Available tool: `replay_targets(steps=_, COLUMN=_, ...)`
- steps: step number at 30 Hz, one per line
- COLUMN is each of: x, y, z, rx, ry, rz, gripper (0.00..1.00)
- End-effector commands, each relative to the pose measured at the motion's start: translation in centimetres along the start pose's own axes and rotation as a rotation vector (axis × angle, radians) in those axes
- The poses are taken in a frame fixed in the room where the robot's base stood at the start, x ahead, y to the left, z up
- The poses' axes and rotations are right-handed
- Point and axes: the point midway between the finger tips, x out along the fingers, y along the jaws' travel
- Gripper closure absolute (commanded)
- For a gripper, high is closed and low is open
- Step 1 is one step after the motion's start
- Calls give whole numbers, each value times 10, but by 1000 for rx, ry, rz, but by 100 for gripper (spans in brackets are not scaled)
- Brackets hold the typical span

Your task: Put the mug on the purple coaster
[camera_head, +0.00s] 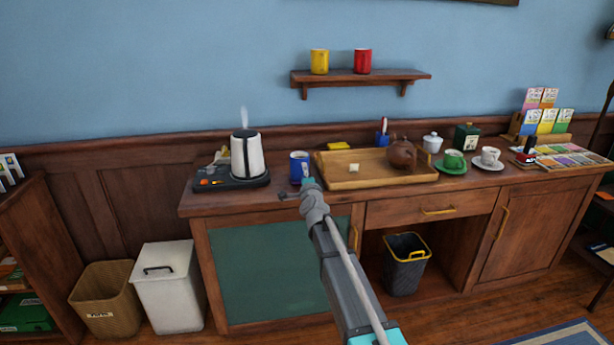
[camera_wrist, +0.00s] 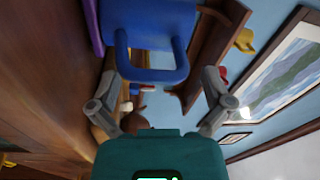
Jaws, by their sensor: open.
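A blue mug (camera_head: 299,167) stands on the wooden counter between the kettle and the tray. In the wrist view the mug (camera_wrist: 150,22) is close, with its handle (camera_wrist: 152,68) towards me. My gripper (camera_wrist: 158,82) is open, its fingers apart on either side of the handle and not closed on it. In the head view my gripper is at the mug's near right side, partly hidden by my arm. A purple strip (camera_wrist: 93,25) shows at the mug's base in the wrist view, likely the coaster's edge. I cannot tell whether the mug rests fully on it.
A kettle on a black base (camera_head: 248,157) stands left of the mug. A wooden tray (camera_head: 337,184) with a brown teapot (camera_head: 401,153) lies to the right. Green (camera_head: 453,162) and white (camera_head: 489,158) cups stand farther right. A wall shelf (camera_head: 360,77) holds yellow and red mugs.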

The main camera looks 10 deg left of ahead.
Motion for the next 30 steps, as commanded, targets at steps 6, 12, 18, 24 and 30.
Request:
replay_targets(steps=6, x=-5, y=-1, z=0, rx=0, ry=0, rz=0, gripper=0)
replay_targets(steps=12, x=-27, y=-1, z=0, rx=2, ry=0, rz=0, gripper=0)
replay_targets(steps=18, x=-60, y=-1, z=0, rx=0, ry=0, rz=0, gripper=0)
replay_targets(steps=24, x=-92, y=-1, z=0, rx=0, ry=0, rz=0, gripper=0)
replay_targets(steps=30, x=-113, y=-1, z=0, rx=1, ry=0, rz=0, gripper=0)
